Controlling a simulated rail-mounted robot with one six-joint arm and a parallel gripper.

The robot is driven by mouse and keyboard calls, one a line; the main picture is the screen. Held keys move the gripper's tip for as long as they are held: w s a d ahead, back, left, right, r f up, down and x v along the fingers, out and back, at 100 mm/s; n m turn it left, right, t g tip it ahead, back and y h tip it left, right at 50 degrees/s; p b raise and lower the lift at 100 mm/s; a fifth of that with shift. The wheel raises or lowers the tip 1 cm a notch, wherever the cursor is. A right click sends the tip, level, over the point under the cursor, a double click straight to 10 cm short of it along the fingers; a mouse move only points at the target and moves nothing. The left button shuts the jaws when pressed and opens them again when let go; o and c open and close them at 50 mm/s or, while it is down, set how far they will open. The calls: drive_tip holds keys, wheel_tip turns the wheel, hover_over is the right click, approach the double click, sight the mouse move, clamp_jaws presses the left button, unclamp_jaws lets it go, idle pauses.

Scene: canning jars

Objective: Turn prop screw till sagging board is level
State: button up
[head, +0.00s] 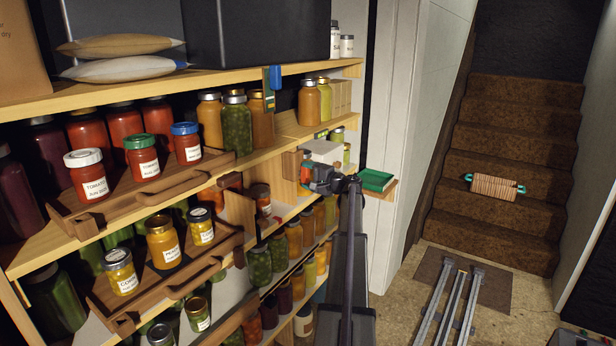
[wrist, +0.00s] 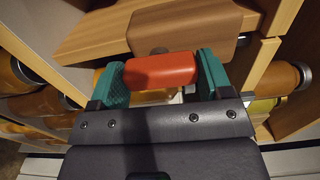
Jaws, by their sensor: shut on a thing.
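In the wrist view, the two teal fingers of my gripper (wrist: 163,76) are shut on an orange-red cylinder (wrist: 160,69), one finger at each end. I take this cylinder to be the handle of the prop screw; its thread does not show. A rounded brown wooden piece (wrist: 190,27) sits just beyond it, next to a pale wooden board (wrist: 105,38). In the head view, my arm reaches to the right part of the shelving, and my fingertips are hard to make out there. The middle shelf board (head: 285,130) runs just above. I cannot tell whether it is level.
Jars crowd the shelves, with wooden trays (head: 150,190) of labelled jars jutting out at left. A small ledge holds a green box (head: 376,179) right of my arm. Stairs (head: 510,150) with a wound cord (head: 494,187) stand at right. Floor rails (head: 450,305) lie before them.

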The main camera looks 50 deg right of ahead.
drive_tip(key=o, duration=0.9)
drive_tip(key=s, duration=1)
drive_tip(key=shift+s+d, duration=0.25)
drive_tip(key=shift+s, duration=0.15)
